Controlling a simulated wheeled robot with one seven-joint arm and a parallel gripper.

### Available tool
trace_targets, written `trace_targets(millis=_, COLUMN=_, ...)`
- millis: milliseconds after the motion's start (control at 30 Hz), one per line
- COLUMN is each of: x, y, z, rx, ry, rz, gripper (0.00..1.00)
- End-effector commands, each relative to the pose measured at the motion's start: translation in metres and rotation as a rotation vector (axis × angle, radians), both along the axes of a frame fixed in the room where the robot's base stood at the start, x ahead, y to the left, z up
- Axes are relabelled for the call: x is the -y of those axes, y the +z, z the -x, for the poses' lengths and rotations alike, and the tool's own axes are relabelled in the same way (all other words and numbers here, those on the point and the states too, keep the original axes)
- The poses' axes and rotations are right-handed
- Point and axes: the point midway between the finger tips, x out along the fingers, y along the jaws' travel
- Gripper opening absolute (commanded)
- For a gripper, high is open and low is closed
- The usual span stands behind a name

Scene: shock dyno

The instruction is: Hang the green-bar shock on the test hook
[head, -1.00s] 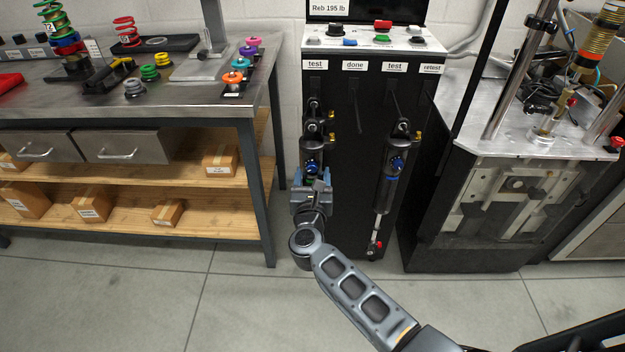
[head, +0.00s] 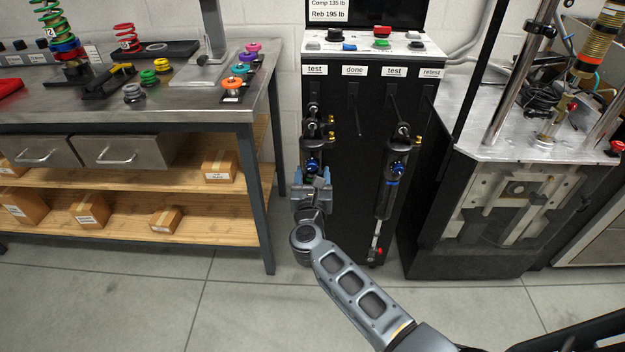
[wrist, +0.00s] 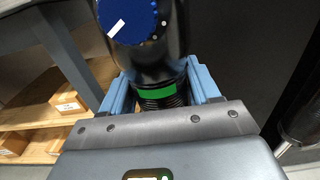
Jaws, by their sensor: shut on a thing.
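The green-bar shock (wrist: 160,93) is between the blue jaws of my gripper (wrist: 166,84) in the wrist view, its blue knob (wrist: 128,18) above the jaws. In the head view my gripper (head: 312,184) is shut on this upright shock (head: 313,165), below the left hook marked test (head: 315,70). A second black eye and gold fitting (head: 313,108) show just above and behind it, seemingly another shock there. Whether the held shock's top touches the hook cannot be told. The right test hook (head: 395,71) carries a blue-bar shock (head: 392,180).
The hook marked done (head: 354,71) looks empty, as does retest (head: 431,73). A workbench (head: 262,115) with springs stands left. A metal-topped machine (head: 480,150) stands close at right. The floor in front is open.

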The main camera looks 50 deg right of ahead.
Motion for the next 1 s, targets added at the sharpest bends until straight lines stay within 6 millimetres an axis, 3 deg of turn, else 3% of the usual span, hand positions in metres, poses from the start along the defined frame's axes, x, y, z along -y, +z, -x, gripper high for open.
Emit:
trace_targets(millis=933, x=0.0001, y=0.0004, z=-0.0008, rx=0.004, ry=0.0, rz=0.003, gripper=0.0)
trace_targets(millis=967, x=0.0002, y=0.0004, z=-0.0009, rx=0.004, ry=0.0, rz=0.003, gripper=0.64)
trace_targets(millis=1000, x=0.0001, y=0.0002, z=-0.0008, rx=0.004, ry=0.0, rz=0.003, gripper=0.68)
